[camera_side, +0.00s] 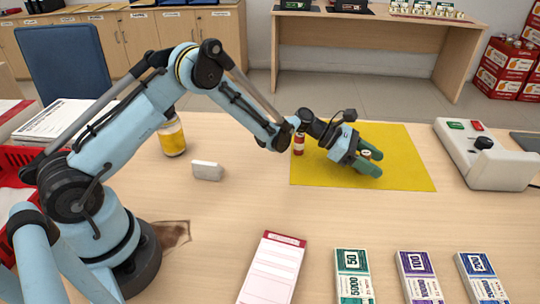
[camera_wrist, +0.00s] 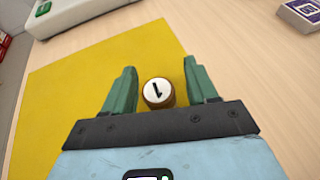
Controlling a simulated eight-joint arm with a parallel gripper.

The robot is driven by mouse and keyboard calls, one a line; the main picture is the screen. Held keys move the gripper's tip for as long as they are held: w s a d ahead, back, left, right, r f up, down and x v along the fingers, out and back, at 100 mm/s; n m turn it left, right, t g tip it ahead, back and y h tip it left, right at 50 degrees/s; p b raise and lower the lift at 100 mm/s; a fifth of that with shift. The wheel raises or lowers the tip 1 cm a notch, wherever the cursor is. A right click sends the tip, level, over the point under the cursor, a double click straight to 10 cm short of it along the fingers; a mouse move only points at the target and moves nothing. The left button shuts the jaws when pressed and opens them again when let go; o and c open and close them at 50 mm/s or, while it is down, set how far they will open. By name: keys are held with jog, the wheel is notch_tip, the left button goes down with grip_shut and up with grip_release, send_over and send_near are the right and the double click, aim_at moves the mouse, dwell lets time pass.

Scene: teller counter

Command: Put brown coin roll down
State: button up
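The brown coin roll (camera_wrist: 158,93) shows its white end, marked 1, between my gripper's (camera_wrist: 160,64) two green fingers in the wrist view. The fingers are open, with a clear gap on the roll's right and a narrower one on its left. In the side view my gripper (camera_side: 374,162) is low over the yellow mat (camera_side: 410,165), and only the top of the brown coin roll (camera_side: 366,154) shows between the fingers. The roll appears upright on the mat; its base is hidden.
A red-and-white roll (camera_side: 298,146) stands at the mat's left part, close to my wrist. A grey box with a black knob (camera_side: 484,152) is right of the mat. Banknote bundles (camera_side: 420,274) lie in front. A jar (camera_side: 172,137) and white block (camera_side: 207,171) are left.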

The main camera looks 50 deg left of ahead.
jog(key=shift+a+r, duration=0.2)
jog(key=shift+r, duration=0.05)
jog(key=v, duration=1.1)
jog(key=shift+s+a, duration=0.2)
jog(key=s+r+m+y, duration=0.6)
jog(key=s+r+m, duration=0.1)
jog(key=s+m, duration=0.25)
jog(key=s+a+m+y, duration=0.2)
jog(key=s+m, duration=0.4)
jog(key=m, duration=0.1)
jog(key=s+a+r+m+y, duration=0.1)
jog(key=s+a+m+y, duration=0.2)
jog(key=s+m, duration=0.3)
jog(key=shift+s+a+m+y, duration=0.2)
jog(key=shift+s+m+y, duration=0.15)
jog(key=shift+m, duration=0.4)
